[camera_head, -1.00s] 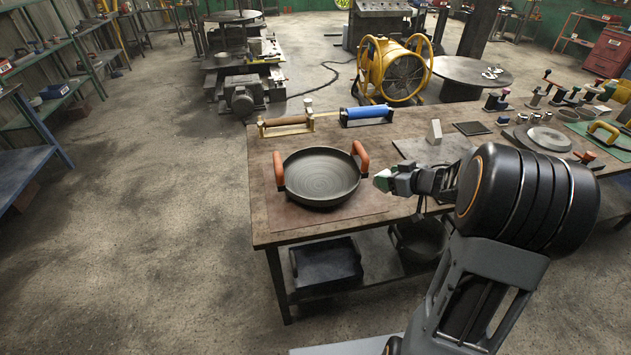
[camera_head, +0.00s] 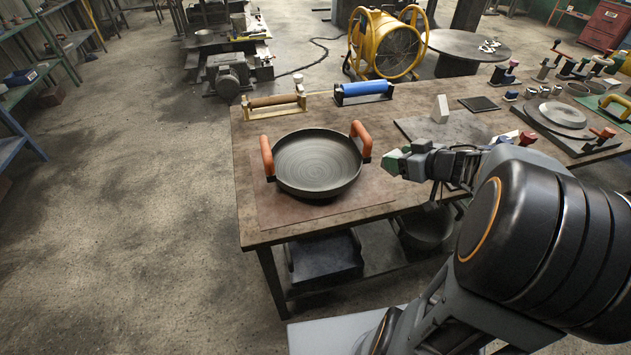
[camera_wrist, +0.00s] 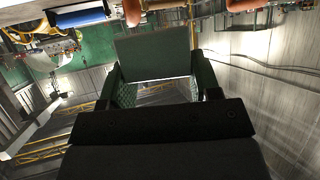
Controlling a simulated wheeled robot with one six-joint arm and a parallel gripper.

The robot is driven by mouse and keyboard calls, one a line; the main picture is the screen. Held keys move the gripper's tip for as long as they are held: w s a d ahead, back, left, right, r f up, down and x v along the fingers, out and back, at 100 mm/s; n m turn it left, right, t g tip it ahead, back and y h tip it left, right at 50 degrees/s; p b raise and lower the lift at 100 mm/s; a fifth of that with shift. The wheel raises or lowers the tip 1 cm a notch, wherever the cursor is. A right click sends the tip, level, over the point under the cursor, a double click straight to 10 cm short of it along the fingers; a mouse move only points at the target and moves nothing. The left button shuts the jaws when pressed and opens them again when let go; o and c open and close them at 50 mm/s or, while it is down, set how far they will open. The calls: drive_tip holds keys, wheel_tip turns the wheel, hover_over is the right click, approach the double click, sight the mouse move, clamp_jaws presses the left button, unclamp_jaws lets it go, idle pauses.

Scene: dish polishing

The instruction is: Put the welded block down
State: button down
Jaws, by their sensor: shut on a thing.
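My gripper (camera_head: 400,163) reaches in from the right, above the table just right of the black pan's right handle. In the wrist view its two green-padded fingers are shut on a flat grey-green block (camera_wrist: 150,52), which I take as the welded block. The block spans the space between the fingertips. In the head view the held block is hard to tell from the green fingertips. The workbench (camera_head: 245,180) lies below the gripper.
The round pan (camera_head: 318,163) with orange handles sits on a brown mat (camera_head: 290,212). Behind it are a brown roller (camera_head: 275,101) and a blue roller (camera_head: 363,88). A pale block (camera_head: 440,108) stands on a grey plate (camera_head: 415,128). Discs and several tools crowd the right.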

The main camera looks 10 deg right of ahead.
drive_tip(key=s+a+f+b, duration=0.1)
drive_tip(key=s+a+f, duration=0.2)
drive_tip(key=s+f, duration=0.15)
drive_tip(key=b, duration=0.3)
hover_over(373, 192)
drive_tip(key=s, duration=0.2)
drive_tip(key=shift+n+y, duration=0.3)
drive_tip(key=shift+n, duration=0.1)
drive_tip(key=f, duration=0.7)
drive_tip(key=shift+w+a+f, duration=0.1)
drive_tip(key=shift+w+f, duration=0.15)
drive_tip(key=shift+f, duration=0.1)
drive_tip(key=shift+w+f, duration=0.7)
drive_tip(key=shift+f, duration=0.15)
drive_tip(key=shift+w+f, duration=0.1)
drive_tip(key=shift+f, duration=1.4)
drive_tip(key=shift+f, duration=0.2)
drive_tip(key=shift+c, duration=1.6)
unclamp_jaws()
